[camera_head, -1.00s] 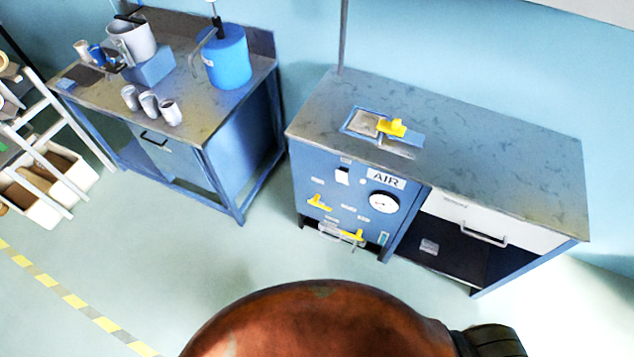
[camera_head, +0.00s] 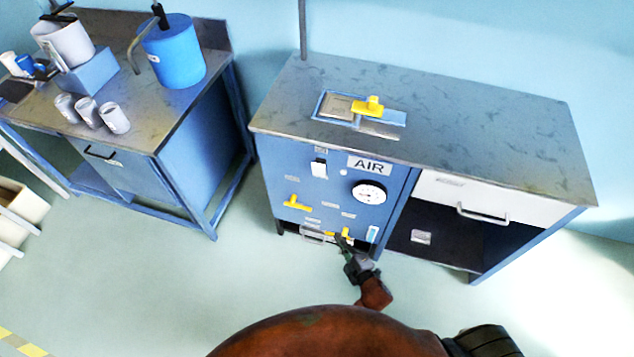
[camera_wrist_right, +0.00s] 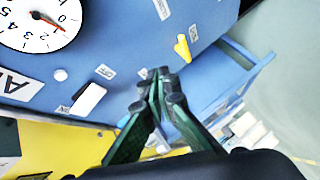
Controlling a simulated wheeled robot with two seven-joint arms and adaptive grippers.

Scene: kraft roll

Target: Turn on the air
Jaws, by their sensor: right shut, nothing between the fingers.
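A blue panel (camera_head: 272,167) with an AIR sign (camera_head: 369,165) forms the front of the workbench. It carries a white switch (camera_head: 319,169), a round gauge (camera_head: 369,192), a yellow lever (camera_head: 297,203) at left and a yellow part (camera_head: 330,234) low down. In the right wrist view the switch (camera_wrist_right: 88,98) lies between ON and OFF labels, and the gauge (camera_wrist_right: 40,22) has a red needle near 0. The yellow lever (camera_wrist_right: 183,48) shows there too. My right gripper (camera_head: 341,238) is shut and empty, overlapping the panel's lower edge in the head view; contact is unclear.
A yellow-handled clamp-like fixture (camera_head: 366,106) sits on the grey benchtop (camera_head: 470,125). A white drawer (camera_head: 488,200) is right of the panel. Another bench (camera_head: 140,125) at left holds a blue canister (camera_head: 175,52) and grey cups. Clear floor lies in front.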

